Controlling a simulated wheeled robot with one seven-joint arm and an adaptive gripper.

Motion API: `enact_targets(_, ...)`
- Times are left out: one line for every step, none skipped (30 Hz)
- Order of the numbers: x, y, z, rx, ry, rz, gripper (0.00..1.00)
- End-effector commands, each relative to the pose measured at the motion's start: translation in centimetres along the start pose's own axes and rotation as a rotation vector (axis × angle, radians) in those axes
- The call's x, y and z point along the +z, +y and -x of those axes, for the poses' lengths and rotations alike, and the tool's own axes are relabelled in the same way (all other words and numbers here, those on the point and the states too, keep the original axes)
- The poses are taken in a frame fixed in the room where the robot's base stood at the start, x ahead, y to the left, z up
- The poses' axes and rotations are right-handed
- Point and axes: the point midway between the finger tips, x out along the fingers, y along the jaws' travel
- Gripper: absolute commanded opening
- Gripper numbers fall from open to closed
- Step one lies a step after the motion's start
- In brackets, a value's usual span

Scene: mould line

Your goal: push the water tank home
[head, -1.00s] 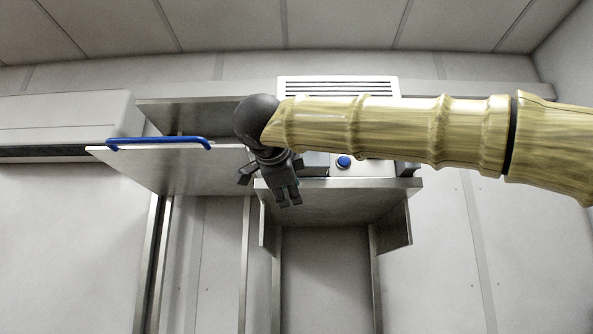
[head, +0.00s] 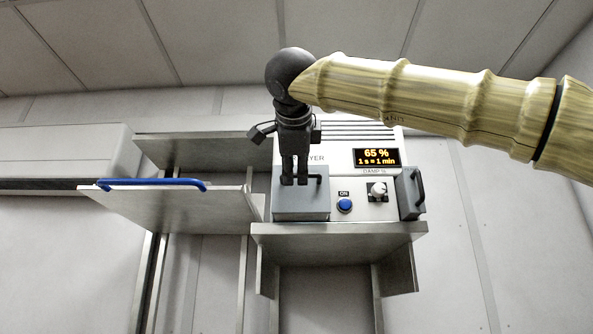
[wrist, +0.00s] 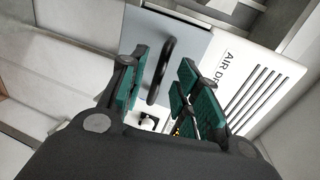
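The white air dryer (head: 345,140) stands on a metal shelf, its display reading 65 %. Two grey parts with dark handles are on its front: a wide box (head: 302,210) at the lower left and a narrower block (head: 408,200) at the right end. I cannot tell for certain which is the water tank. My gripper (head: 295,182) points down in front of the left box. In the wrist view its green-padded fingers are apart, with a dark curved handle (wrist: 162,70) showing between them against a grey face (wrist: 190,38). I cannot tell whether they touch it.
The metal shelf (head: 340,236) juts out under the dryer. A blue button (head: 344,206) and a round knob (head: 378,191) sit between the grey parts. A tilted panel with a blue bar handle (head: 150,184) stands out at the left. Open space lies in front.

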Motion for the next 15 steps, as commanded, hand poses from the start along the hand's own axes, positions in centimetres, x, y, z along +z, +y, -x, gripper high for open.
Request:
enact_targets(0.0, -0.2, -0.7, 0.002, 0.000, 0.000, 0.32)
enact_targets(0.0, -0.2, -1.1, 0.002, 0.001, 0.000, 0.32)
enact_targets(-0.1, -0.2, -1.5, 0.001, 0.001, 0.000, 0.32)
enact_targets(-0.1, -0.2, -1.8, 0.000, 0.001, 0.000, 0.32)
enact_targets(-0.1, -0.1, -2.0, 0.000, 0.001, 0.000, 0.32)
enact_targets(-0.1, -0.1, -2.3, 0.000, 0.001, 0.000, 0.32)
enact_targets(-0.1, -0.1, -2.5, 0.000, 0.001, 0.000, 0.32)
enact_targets(-0.1, -0.1, -2.7, 0.000, 0.001, -0.001, 0.32)
enact_targets(-0.1, 0.0, -2.9, 0.000, 0.001, -0.001, 0.32)
enact_targets(-0.1, 0.0, -3.0, 0.000, 0.001, -0.001, 0.32)
enact_targets(-0.1, 0.0, -3.0, 0.000, 0.002, -0.001, 0.32)
enact_targets(-0.1, 0.0, -3.1, 0.000, 0.002, -0.001, 0.32)
enact_targets(-0.1, 0.0, -3.1, 0.000, 0.002, -0.001, 0.32)
enact_targets(-0.1, 0.0, -3.1, 0.000, 0.002, -0.001, 0.32)
enact_targets(-0.1, 0.0, -3.1, 0.000, 0.002, -0.001, 0.32)
